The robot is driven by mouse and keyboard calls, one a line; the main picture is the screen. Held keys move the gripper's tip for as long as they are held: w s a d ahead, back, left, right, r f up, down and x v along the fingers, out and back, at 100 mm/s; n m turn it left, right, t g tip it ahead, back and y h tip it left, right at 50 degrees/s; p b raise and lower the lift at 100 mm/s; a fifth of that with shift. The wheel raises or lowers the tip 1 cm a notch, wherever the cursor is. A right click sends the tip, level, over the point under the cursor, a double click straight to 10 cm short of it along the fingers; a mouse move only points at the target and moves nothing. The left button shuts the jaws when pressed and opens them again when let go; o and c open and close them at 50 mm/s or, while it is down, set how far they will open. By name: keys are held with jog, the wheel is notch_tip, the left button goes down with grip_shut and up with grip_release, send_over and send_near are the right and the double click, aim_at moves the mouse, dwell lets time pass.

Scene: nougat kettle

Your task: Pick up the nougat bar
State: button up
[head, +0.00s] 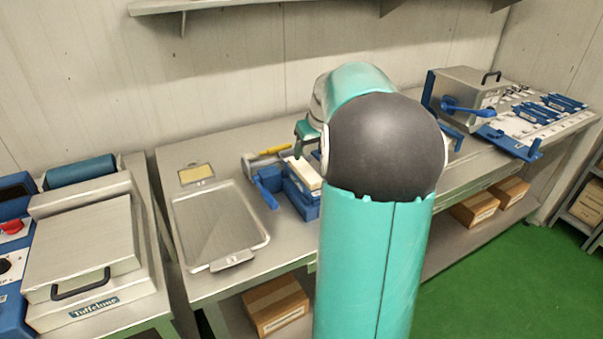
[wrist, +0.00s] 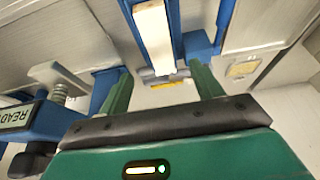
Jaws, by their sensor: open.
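The nougat bar, a long cream-white block (head: 305,173), lies on a blue holder (head: 300,202) on the metal table, left of my arm in the head view. In the wrist view the bar (wrist: 153,38) runs down from the top edge, with blue parts of the holder on both sides. My gripper (wrist: 160,72) is open, its two green fingers apart and nothing seen gripped between them. The bar's near end shows in the gap between the fingertips. In the head view part of my gripper (head: 308,130) shows above the bar; the rest is hidden behind my arm.
A metal tray (head: 262,238) and a small yellow-labelled plate (head: 196,174) lie left of the holder. A yellow-handled tool (head: 274,150) is behind it. A lidded machine (head: 85,240) stands far left, another (head: 470,88) far right. A wall shelf (head: 230,5) hangs above.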

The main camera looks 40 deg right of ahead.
aim_at(305, 169)
jog(key=x, duration=0.9)
jog(key=c, duration=1.2)
jog(key=shift+o, duration=0.2)
